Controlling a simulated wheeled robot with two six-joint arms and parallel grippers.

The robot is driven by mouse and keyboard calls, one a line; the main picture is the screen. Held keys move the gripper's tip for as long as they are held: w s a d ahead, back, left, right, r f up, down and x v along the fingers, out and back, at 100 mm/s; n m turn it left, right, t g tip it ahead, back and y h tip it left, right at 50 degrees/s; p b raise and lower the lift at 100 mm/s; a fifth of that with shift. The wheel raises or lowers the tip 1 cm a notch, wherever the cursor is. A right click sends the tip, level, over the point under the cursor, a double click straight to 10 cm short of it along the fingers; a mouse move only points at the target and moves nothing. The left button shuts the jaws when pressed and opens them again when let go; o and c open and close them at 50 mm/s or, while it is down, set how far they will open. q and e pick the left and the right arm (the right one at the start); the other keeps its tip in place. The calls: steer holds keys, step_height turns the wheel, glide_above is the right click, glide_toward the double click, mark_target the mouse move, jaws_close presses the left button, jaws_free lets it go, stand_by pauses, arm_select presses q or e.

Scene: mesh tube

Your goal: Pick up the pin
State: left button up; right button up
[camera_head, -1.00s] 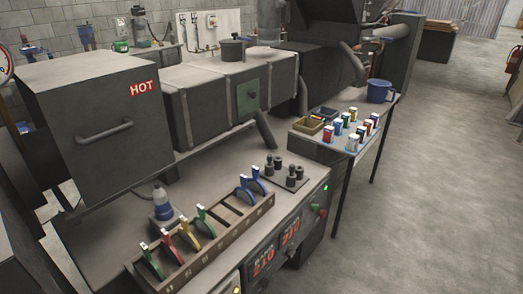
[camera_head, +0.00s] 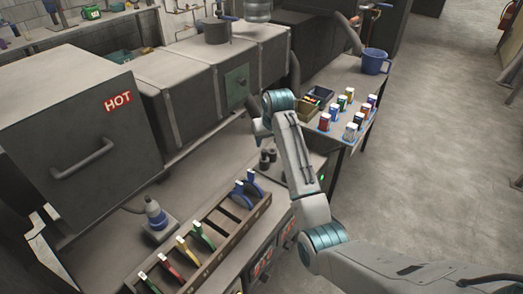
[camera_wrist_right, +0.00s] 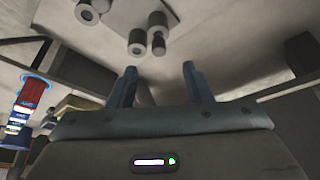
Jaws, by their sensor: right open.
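Several dark grey cylindrical pins (camera_head: 265,160) stand on a small plate on the bench, behind the end of the slotted tool rack. In the right wrist view the pins (camera_wrist_right: 137,40) show beyond the fingertips, upper middle, with more at upper left. I cannot tell which pin is meant. My right gripper (camera_wrist_right: 159,68) is open, with nothing between its two blue-grey fingers. In the head view my right arm reaches in from the lower right, and its gripper end (camera_head: 259,128) is above and behind the pins. The arm hides part of the plate. My left gripper is not in view.
The tool rack (camera_head: 205,240) with coloured-handled tools runs along the bench front. A dark box marked HOT (camera_head: 85,125) stands at left. A bottle (camera_head: 155,214) stands behind the rack.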

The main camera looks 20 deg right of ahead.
mark_target(264, 151)
steer(key=p+x, duration=0.1)
steer(key=x, duration=0.3)
steer(key=shift+w+f, duration=0.15)
steer(key=shift+f, duration=0.2)
steer(key=shift+w+f+p, duration=0.35)
steer(key=shift+f+p, duration=0.15)
steer(key=shift+p, duration=0.15)
steer(key=p+x, duration=0.1)
steer(key=x, duration=0.2)
steer(key=shift+w, duration=0.1)
steer(key=shift+w+d+f, duration=0.1)
steer(key=shift+w+f, duration=0.1)
steer(key=shift+f, duration=0.3)
jaws_close()
